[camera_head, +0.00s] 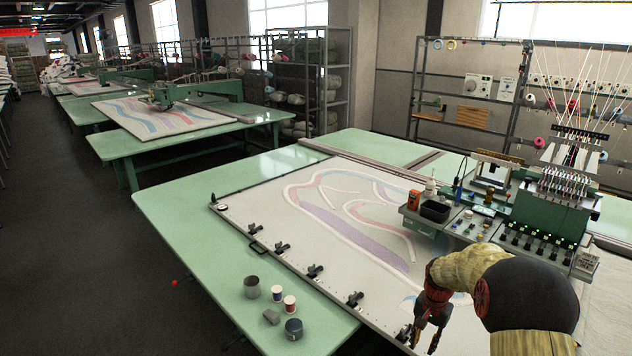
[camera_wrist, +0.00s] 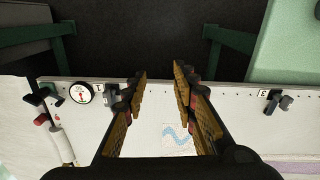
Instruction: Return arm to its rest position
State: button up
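My gripper (camera_head: 428,325) hangs at the lower right of the head view, over the front edge of the white framed fabric panel (camera_head: 270,207) on the green table. In the wrist view my gripper (camera_wrist: 160,75) has its two fingers apart, with nothing between the tips. Past the fingers the panel's edge, the dark floor and green table legs show. A small white patch with a blue wavy line (camera_wrist: 178,138) lies on the panel below the fingers. My arm bends in from the lower right of the head view and hides part of the panel.
Black clamps (camera_head: 315,271) line the panel's front edge. A grey cup (camera_head: 251,287), thread spools (camera_head: 290,303), a grey block (camera_head: 271,316) and a dark round tin (camera_head: 293,329) stand on the table's near edge. The tufting machine (camera_head: 545,215) stands at right. The floor at left is open.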

jog(key=s+a+r+n+t+b, duration=0.2)
jog(key=s+r, duration=0.4)
jog(key=s, duration=0.5)
jog(key=s+a+r+n+t+b, duration=0.1)
jog(key=s+a+r+n+b, duration=0.2)
jog(key=s+a+r, duration=0.3)
jog(key=s+a+r+n+t+b, duration=0.2)
jog(key=s+r, duration=0.4)
jog(key=s, duration=0.9)
jog(key=a+n+b, duration=0.1)
jog(key=a+b, duration=0.1)
jog(key=shift+s+a+r+t+b, duration=0.25)
jog(key=shift+s+a+t+b, duration=0.05)
jog(key=shift+a, duration=0.1)
